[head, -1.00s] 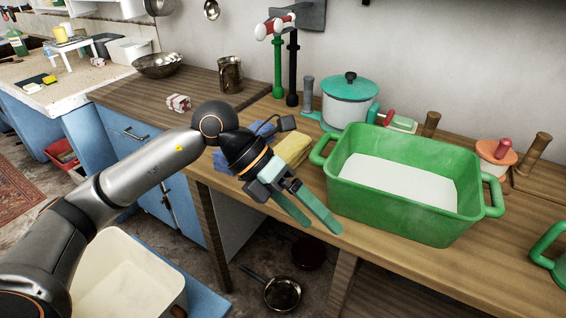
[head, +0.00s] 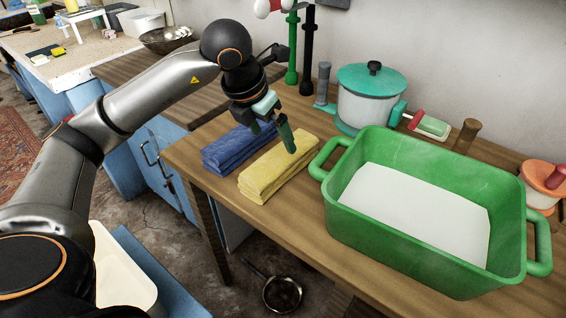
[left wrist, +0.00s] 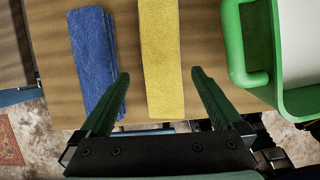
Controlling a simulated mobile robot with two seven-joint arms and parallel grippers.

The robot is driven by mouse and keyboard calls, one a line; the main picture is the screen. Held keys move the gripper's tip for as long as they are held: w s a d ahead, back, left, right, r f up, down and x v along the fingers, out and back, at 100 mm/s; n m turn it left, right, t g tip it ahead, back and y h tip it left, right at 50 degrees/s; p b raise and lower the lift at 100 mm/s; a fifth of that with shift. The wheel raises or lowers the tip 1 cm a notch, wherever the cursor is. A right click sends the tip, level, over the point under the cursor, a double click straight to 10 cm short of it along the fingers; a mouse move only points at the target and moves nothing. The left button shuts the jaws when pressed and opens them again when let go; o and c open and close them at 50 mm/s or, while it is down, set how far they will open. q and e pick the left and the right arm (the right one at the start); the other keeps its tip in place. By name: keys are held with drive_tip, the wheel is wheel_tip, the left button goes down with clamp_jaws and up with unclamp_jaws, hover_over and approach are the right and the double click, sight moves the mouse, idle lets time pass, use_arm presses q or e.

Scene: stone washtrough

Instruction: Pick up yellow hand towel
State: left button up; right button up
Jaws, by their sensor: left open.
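The folded yellow hand towel (head: 268,178) lies on the wooden counter, between a folded blue towel and the green basin. It also shows in the left wrist view (left wrist: 160,60), running between my two fingers as seen from above. My left gripper (head: 272,138) is open and empty, above the far part of the towels, pointing down. In the left wrist view its green fingertips (left wrist: 160,74) stand on either side of the yellow towel, with the left one close to the blue towel. The height gap to the towel is hard to judge. My right gripper is out of view.
The blue towel (head: 232,150) lies just left of the yellow one. The green basin (head: 350,215) with white contents stands to the right, its handle near the yellow towel. A white pot with a teal lid (head: 370,98) and the taps (head: 308,60) are behind.

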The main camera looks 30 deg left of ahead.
sight(281, 154)
use_arm(q)
drive_tip(key=b+x, duration=0.1)
drive_tip(key=x, duration=0.7)
drive_tip(key=shift+d, duration=0.1)
drive_tip(key=shift+s, duration=0.1)
drive_tip(key=c, duration=1.2)
drive_tip(key=shift+c, duration=0.6)
drive_tip(key=shift+r, duration=0.15)
